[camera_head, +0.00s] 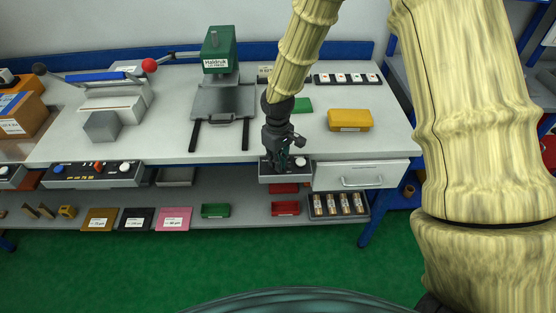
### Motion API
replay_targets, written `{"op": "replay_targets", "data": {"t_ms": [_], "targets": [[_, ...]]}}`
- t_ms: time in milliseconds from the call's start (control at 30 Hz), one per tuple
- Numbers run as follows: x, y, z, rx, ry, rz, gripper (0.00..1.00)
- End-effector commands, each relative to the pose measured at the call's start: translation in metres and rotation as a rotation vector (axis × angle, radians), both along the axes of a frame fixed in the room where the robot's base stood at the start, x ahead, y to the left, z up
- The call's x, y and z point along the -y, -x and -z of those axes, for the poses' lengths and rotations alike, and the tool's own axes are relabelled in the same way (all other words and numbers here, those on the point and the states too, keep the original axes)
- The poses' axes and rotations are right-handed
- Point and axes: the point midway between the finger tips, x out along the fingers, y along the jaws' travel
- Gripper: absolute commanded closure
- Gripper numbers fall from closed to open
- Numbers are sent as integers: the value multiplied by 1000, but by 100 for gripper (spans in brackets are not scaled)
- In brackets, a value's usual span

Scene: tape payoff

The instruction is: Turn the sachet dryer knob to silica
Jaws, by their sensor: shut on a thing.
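A small grey control panel (285,178) hangs at the front edge of the bench, left of a drawer. A white knob (300,162) shows at its right side. My gripper (275,165) points down at the left part of this panel, with its fingers shut on a knob there. The fingers hide that knob, so its pointer and setting cannot be read. The markings on the panel, including any silica mark, are too small to read.
A grey drawer (361,176) is right of the panel. A green press (219,55), a yellow box (349,120) and a sealer with a blue bar (95,77) stand on the bench. Another knob panel (92,174) is at left. The green floor in front is clear.

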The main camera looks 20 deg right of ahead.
Motion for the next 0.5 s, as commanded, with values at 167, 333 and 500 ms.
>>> {"op": "replay_targets", "data": {"t_ms": [167, 333, 500], "targets": [[-1, 0, -1, 1, 3, 111, 100], [-4, 1, -2, 1, 3, 261, 100], [-6, 1, -2, 2, 3, 425, 100]]}}
